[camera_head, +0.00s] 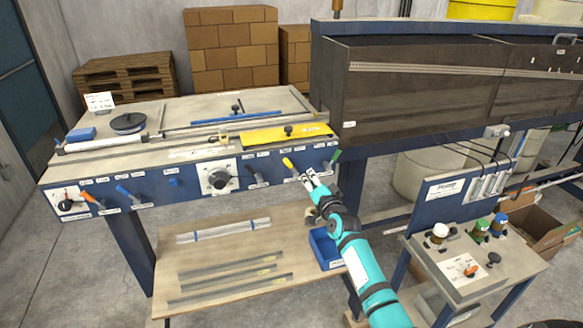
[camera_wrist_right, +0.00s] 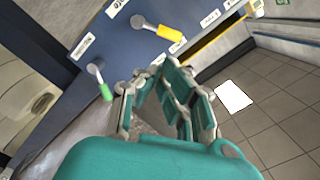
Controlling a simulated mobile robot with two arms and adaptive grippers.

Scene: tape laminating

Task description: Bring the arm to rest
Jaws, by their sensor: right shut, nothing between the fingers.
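My right arm (camera_head: 362,262) is teal and reaches up from the lower right in the head view. Its gripper (camera_head: 309,175) is shut and empty, in front of the blue front panel of the workbench (camera_head: 140,190). It is between a yellow-handled lever (camera_head: 289,164) and a green-handled lever (camera_head: 335,157), apparently apart from both. In the right wrist view the gripper (camera_wrist_right: 160,75) shows from behind, with the yellow lever (camera_wrist_right: 165,33) above it and the green lever (camera_wrist_right: 104,88) to its left. My left gripper is not in view.
More levers and a round dial (camera_head: 218,178) line the panel to the left. A lower shelf (camera_head: 215,250) holds metal strips and a blue bin (camera_head: 325,248). A long dark tank (camera_head: 410,85) stands at the right. A small pump table (camera_head: 470,268) stands at the lower right.

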